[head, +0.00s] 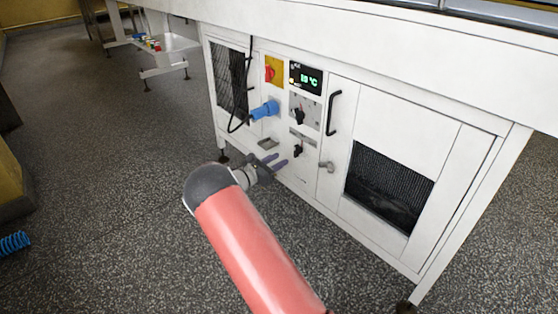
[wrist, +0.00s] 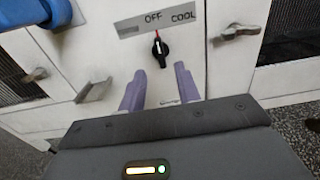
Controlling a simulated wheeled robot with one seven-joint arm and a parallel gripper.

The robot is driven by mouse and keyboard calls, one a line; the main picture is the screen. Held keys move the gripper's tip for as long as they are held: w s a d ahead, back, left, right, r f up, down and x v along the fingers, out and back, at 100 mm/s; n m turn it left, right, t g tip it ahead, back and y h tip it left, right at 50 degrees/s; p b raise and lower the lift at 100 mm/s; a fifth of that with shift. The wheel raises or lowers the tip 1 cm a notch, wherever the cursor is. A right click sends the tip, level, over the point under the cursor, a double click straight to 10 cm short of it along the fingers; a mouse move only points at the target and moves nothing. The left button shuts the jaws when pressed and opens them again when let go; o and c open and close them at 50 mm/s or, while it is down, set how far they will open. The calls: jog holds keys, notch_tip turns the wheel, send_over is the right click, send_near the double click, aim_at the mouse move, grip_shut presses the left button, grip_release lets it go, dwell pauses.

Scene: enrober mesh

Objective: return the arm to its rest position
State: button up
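My gripper (head: 271,164) is at the end of my red arm, low in front of the white machine's control panel. In the wrist view the two purple-grey fingers of my gripper (wrist: 160,92) stand apart with nothing between them. Beyond the fingertips is a black rotary knob (wrist: 160,50) below a plate marked OFF and COOL; its red mark points up, near OFF. This lower knob also shows in the head view (head: 298,150), above and to the right of the fingers. I cannot tell the exact gap between fingers and panel.
The white cabinet (head: 398,130) fills the right side. Its panel carries a red switch (head: 271,70), a green display (head: 306,79), a blue plug (head: 264,110) with a black cable, an upper knob (head: 299,115), a door handle (head: 334,112) and a latch (head: 326,167).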

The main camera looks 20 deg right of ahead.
jog(key=s+d+r+m+g+y+p, duration=0.1)
jog(key=s+r+m+g+y, duration=0.25)
jog(key=s+r+m, duration=0.45)
jog(key=s+r+m+g+y+p, duration=0.15)
jog(key=s+r+m+y, duration=0.25)
jog(key=s+r, duration=0.5)
jog(key=s+a+r+m+t+y, duration=0.1)
jog(key=s+a+r+m+y, duration=0.1)
jog(key=s+a, duration=0.3)
jog(key=s+a+r+m+t+y+p, duration=0.1)
jog(key=s+a+m+y, duration=0.3)
jog(key=s, duration=0.8)
jog(key=s+a+r+m+t+y+p, duration=0.1)
jog(key=s+a+r+m+t+y, duration=0.1)
jog(key=s, duration=0.7)
jog(key=a+m+y, duration=0.1)
jog(key=a+m, duration=0.1)
jog(key=a, duration=0.1)
jog(key=shift+s+a+r, duration=0.3)
jog(key=shift+a, duration=0.05)
